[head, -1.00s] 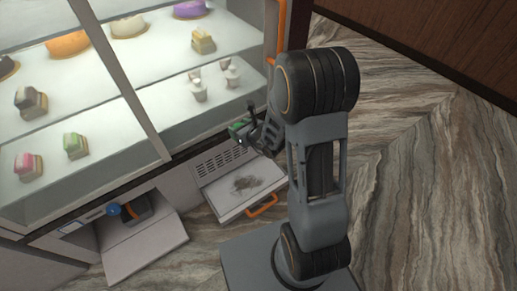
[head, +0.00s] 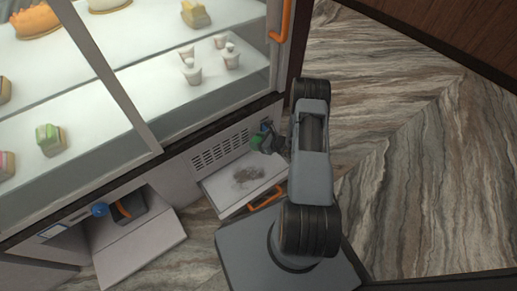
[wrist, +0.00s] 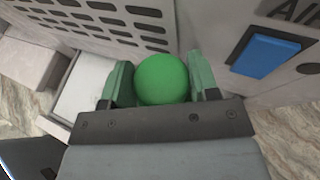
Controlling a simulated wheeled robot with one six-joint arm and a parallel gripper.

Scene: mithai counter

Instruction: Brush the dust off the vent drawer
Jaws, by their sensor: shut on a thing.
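The vent drawer (head: 222,197) is pulled out below a slotted grille (head: 220,149), with an orange handle (head: 267,198) at its front. A dark dust patch (head: 248,175) lies on its pale surface. My gripper (wrist: 160,85) is shut on a round green knob (wrist: 161,78), held between its green finger pads. The knob also shows in the head view (head: 256,142), near the back right of the drawer. What is under the knob, including any bristles, is hidden. The wrist view shows part of the drawer (wrist: 92,88) to the left of my gripper, apart from it.
A blue switch (wrist: 262,55) is on the front panel right of my gripper. The glass case (head: 150,60) with sweets stands above. Floor at right is clear.

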